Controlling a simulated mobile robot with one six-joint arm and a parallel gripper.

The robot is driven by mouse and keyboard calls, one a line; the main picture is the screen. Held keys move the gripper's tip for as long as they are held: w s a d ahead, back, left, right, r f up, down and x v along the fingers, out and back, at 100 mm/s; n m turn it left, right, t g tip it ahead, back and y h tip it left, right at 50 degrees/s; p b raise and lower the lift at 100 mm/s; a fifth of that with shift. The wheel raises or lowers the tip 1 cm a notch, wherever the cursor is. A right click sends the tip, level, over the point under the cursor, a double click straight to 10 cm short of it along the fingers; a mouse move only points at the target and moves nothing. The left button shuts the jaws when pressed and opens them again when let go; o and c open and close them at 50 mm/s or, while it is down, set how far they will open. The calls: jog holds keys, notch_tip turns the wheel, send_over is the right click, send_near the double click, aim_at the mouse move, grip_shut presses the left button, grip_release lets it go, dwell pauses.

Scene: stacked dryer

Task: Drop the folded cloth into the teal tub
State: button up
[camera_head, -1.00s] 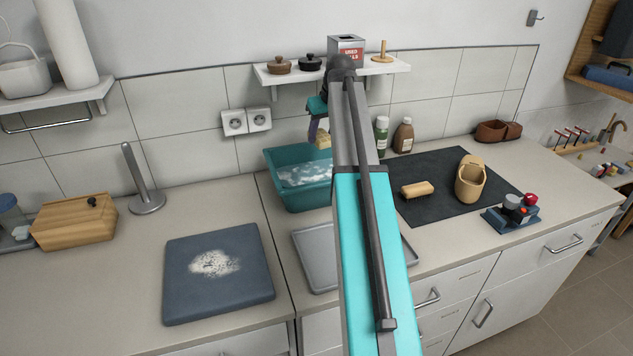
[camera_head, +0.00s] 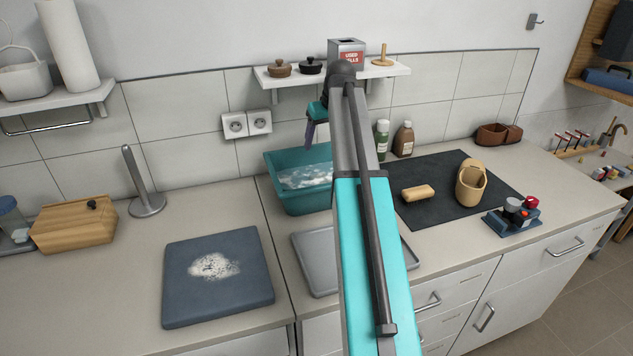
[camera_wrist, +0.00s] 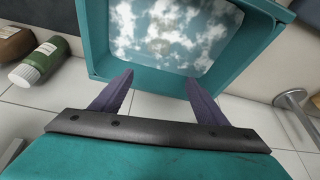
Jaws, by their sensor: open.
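The teal tub (camera_head: 306,200) stands on the counter by the back wall, with white foam on the water inside; its right end is hidden behind my arm. It also shows at the top of the wrist view (camera_wrist: 97,50). My gripper (camera_head: 309,137) is above the tub in the head view. In the wrist view my gripper (camera_wrist: 160,78) has its two purple fingers spread wide with nothing between them. The folded cloth is not visible in either current view; whether it lies under the foam or behind my arm, I cannot tell.
A shelf (camera_head: 272,77) with small pots and a metal box (camera_head: 347,53) is above the tub. A grey tray (camera_head: 315,262) lies in front of it. Green (camera_head: 382,136) and brown (camera_head: 403,139) bottles stand to its right. A blue board (camera_head: 217,290) lies front left.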

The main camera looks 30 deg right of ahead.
jog(key=b+v, duration=0.2)
jog(key=v, duration=1.1)
jog(key=shift+s+r+b, duration=0.15)
jog(key=shift+r+b, duration=0.15)
jog(key=shift+r, duration=0.05)
dwell(0.7)
